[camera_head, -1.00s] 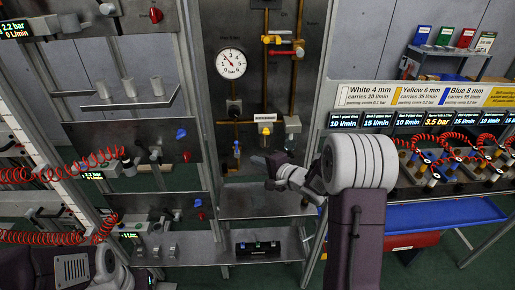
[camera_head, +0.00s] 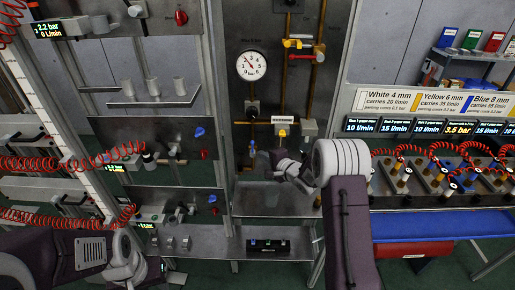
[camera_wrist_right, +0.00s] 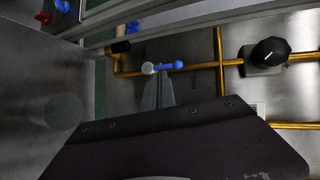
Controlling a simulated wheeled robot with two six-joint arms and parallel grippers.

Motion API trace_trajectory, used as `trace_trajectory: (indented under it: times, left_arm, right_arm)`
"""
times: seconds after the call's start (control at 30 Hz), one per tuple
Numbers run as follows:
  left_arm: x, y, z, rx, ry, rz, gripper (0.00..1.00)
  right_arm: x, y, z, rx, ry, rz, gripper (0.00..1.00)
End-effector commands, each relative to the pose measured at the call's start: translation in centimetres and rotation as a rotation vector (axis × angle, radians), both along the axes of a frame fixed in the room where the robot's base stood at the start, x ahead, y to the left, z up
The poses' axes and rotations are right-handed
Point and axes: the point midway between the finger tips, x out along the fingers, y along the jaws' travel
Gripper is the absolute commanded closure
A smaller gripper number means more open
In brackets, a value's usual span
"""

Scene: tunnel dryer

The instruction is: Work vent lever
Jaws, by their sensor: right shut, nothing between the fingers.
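The vent lever is a small blue handle (camera_head: 252,147) on a yellow pipe, low on the steel panel below the round gauge. In the right wrist view the blue lever (camera_wrist_right: 172,66) lies sideways across the pipe, with a round pale end at its left. My right gripper (camera_head: 269,172) is just right of and below the lever in the head view. In the right wrist view its shut fingers (camera_wrist_right: 158,88) point at the lever, their tips close to its pale end. I cannot tell whether they touch. My left arm (camera_head: 125,262) shows at lower left; its fingers cannot be made out.
A gauge (camera_head: 251,65) is above. A valve with a yellow handle (camera_head: 282,132) sits up and right of the lever. A black knob (camera_wrist_right: 268,52) stands out at the right in the wrist view. Red coiled hoses (camera_head: 75,163) cross the left panels.

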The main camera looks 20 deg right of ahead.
Motion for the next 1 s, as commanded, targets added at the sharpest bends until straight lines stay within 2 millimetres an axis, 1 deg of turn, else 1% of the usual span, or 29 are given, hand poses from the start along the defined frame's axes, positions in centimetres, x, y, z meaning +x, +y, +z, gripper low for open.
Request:
trace_trajectory:
  times: [0.03, 0.1, 0.2, 0.3, 0.77, 1.0]
  left_arm:
    - [0.0, 0.0, 0.6, 0.000, 0.000, 0.000, 0.64]
    - [0.0, 0.0, 1.1, 0.000, 0.000, 0.000, 0.64]
    - [0.0, 0.0, 1.5, 0.000, 0.000, 0.000, 0.64]
    - [0.0, 0.0, 1.6, 0.000, 0.000, 0.000, 0.64]
    - [0.0, 0.0, 1.7, 0.000, 0.000, 0.000, 0.64]
    - [0.0, 0.0, 2.2, 0.000, 0.000, 0.000, 0.64]
  right_arm:
    - [0.9, 0.4, 0.1, 0.000, 0.000, 0.003, 1.00]
    - [2.0, 0.7, 0.2, 0.001, 0.000, 0.002, 1.00]
    - [3.1, 1.1, 0.1, 0.000, 0.000, 0.001, 1.00]
    - [3.8, 1.3, 0.0, 0.001, -0.001, 0.001, 1.00]
    - [4.1, 1.4, 0.0, -0.005, 0.002, 0.000, 1.00]
    - [4.2, 1.6, 0.1, -0.054, 0.014, 0.000, 1.00]
